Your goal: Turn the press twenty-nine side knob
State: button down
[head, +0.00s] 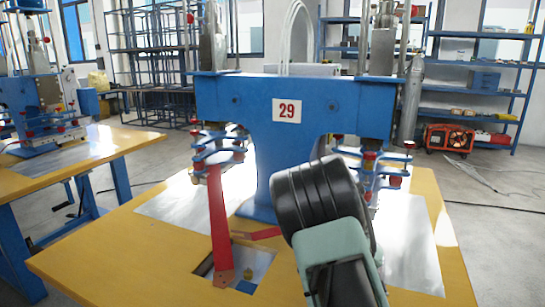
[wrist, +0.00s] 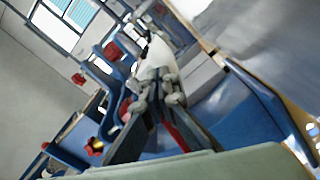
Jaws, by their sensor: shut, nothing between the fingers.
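The blue press (head: 225,95) with the number 29 plate (head: 287,111) stands on a yellow table. Red knobs sit on its blue brackets on both sides; one on the right (head: 408,145) shows at a bracket end. I cannot tell which is the side knob meant. My arm crosses the front right of the press, and its gripper is hidden in the head view. In the wrist view my gripper (wrist: 158,78) is shut and empty, pointing towards blue press parts. A red star-shaped knob (wrist: 93,147) lies left of the fingers there, apart from them.
The yellow table (head: 110,265) has metal sheets on it and a cut-out with a red lever (head: 220,225) standing over it. Another press (head: 45,120) stands on a table at left. Shelves (head: 470,75) and a red generator (head: 449,139) are behind at right.

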jog(key=shift+a+r, duration=0.1)
jog(key=shift+r, duration=0.15)
jog(key=shift+s+d+r+b, duration=0.1)
jog(key=shift+d+r+b, duration=0.3)
jog(key=shift+r, duration=0.8)
jog(key=shift+s+d+f, duration=0.1)
jog(key=shift+d, duration=0.05)
jog(key=shift+s+d+b, duration=0.15)
jog(key=shift+d+b, duration=0.05)
jog(key=shift+b, duration=0.15)
jog(key=v, duration=0.6)
jog(key=shift+d, duration=0.2)
jog(key=shift+s+f, duration=0.1)
